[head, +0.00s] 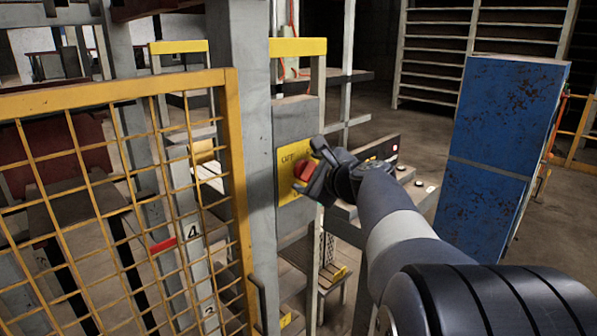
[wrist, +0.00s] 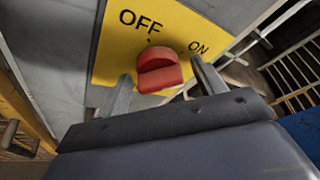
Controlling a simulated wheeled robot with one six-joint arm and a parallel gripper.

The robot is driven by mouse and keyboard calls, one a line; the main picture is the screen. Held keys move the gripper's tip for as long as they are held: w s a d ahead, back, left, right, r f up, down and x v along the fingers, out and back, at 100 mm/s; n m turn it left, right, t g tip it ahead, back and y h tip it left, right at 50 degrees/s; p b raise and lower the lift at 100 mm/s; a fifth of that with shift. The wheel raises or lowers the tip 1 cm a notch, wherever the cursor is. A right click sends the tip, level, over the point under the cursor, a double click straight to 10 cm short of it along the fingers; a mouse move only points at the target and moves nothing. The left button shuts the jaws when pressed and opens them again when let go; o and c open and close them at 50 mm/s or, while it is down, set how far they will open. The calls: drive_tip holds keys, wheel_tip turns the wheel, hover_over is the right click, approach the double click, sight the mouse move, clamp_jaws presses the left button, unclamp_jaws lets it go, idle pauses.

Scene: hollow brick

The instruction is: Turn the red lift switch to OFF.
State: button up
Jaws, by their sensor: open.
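The red lift switch (head: 303,170) is a round knob with a raised grip on a yellow plate (head: 287,158) fixed to a grey post. In the wrist view the red knob (wrist: 158,70) sits below the black OFF and ON lettering on the yellow plate (wrist: 108,55). OFF is at upper left, ON at upper right. A small dark mark shows just above the knob; I cannot tell which label it points to. My gripper (wrist: 160,72) is open, one finger on each side of the knob, with visible gaps. In the head view my gripper (head: 315,170) is at the knob.
A yellow mesh gate (head: 238,170) stands left of the post. A worn blue cabinet (head: 505,150) stands at right, with open floor beside it. A grey bench or ledge with a dark control box (head: 385,150) lies behind my arm. Shelving (head: 435,45) is at the back.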

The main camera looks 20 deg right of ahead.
drive_tip(key=c, duration=1)
